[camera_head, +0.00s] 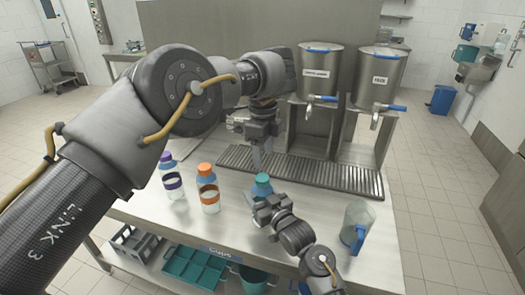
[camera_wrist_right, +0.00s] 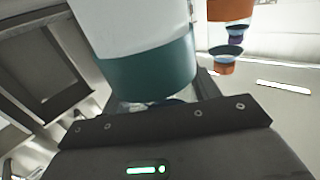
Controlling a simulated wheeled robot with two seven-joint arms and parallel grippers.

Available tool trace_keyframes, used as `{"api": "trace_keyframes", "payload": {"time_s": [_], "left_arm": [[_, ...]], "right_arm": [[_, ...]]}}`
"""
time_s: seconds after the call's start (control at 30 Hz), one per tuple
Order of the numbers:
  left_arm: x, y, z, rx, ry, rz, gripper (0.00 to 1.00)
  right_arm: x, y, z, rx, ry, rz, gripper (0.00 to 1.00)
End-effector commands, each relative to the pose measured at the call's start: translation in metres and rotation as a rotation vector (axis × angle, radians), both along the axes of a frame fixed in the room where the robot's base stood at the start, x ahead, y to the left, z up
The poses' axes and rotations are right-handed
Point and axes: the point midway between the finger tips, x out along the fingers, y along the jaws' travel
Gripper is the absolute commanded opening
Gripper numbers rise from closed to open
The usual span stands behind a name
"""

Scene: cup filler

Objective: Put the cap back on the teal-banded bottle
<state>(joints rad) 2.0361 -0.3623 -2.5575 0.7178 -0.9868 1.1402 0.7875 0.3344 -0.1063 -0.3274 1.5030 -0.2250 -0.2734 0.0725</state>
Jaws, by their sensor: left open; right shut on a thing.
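The teal-banded bottle stands at the front middle of the table, and its teal cap (camera_head: 262,179) sits on its top. Whether the cap is fully seated cannot be told. My right gripper (camera_head: 266,205) is shut on the bottle from the front and hides most of its body. In the right wrist view, the bottle's teal band (camera_wrist_right: 150,75) and white body fill the top middle, close to my gripper. My left gripper (camera_head: 260,158) is open and empty, pointing down just above the cap, apart from it as far as I can see.
A purple-banded bottle (camera_head: 172,182) and an orange-banded bottle (camera_head: 208,193), both capped, stand to the left. A clear pitcher (camera_head: 357,222) with a blue handle stands at right. Behind are a drip grate (camera_head: 300,172) and two steel dispensers (camera_head: 318,72) (camera_head: 381,77).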

Motion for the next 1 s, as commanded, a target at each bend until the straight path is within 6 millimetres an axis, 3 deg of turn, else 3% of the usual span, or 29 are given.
{"api": "trace_keyframes", "payload": {"time_s": [0.13, 0.33, 0.8, 1.0], "left_arm": [[0.001, 0.003, 0.000, 0.010, -0.005, 0.269, 0.56], [0.002, 0.003, 0.000, 0.012, -0.008, 0.463, 0.56], [0.002, 0.003, -0.001, 0.012, -0.006, 0.503, 0.56], [0.001, 0.004, -0.020, 0.012, -0.003, 0.503, 0.56]], "right_arm": [[0.000, 0.000, 0.000, 0.000, 0.000, 0.000, 0.00], [0.000, 0.000, 0.000, 0.000, 0.000, 0.000, 0.00], [0.000, 0.000, 0.000, 0.000, 0.000, 0.000, 0.00], [0.000, 0.000, 0.000, 0.000, 0.000, 0.000, 0.00]]}}
